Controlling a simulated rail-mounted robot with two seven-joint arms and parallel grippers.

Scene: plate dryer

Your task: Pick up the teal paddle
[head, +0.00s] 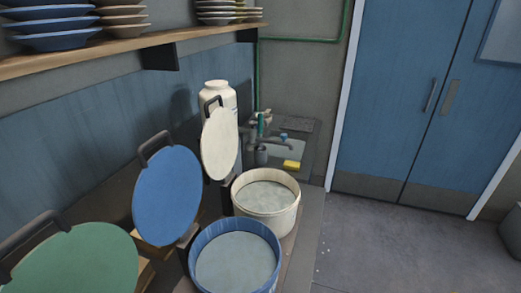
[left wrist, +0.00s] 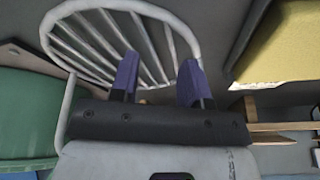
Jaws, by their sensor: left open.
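A round green disc (head: 75,265) with a dark handle is at the lower left of the head view, cut off by the frame edge. It is the large disc closest to teal, and I take it as the teal paddle. Similar blue (head: 167,197) and cream (head: 219,144) discs with dark handles stand tilted behind it. My left gripper (left wrist: 158,80) shows in the left wrist view, with two purple fingertips apart and nothing between them. A green surface (left wrist: 27,115) is at its left; I cannot tell if it is the paddle. My right gripper is not in view.
A blue tub (head: 236,262) and a cream tub (head: 266,194) stand right of the discs. A shelf (head: 110,46) with plates is above. A sink with a yellow sponge (head: 292,165) is behind. The wrist view shows a white slatted rack (left wrist: 85,38) and a yellow thing (left wrist: 288,45).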

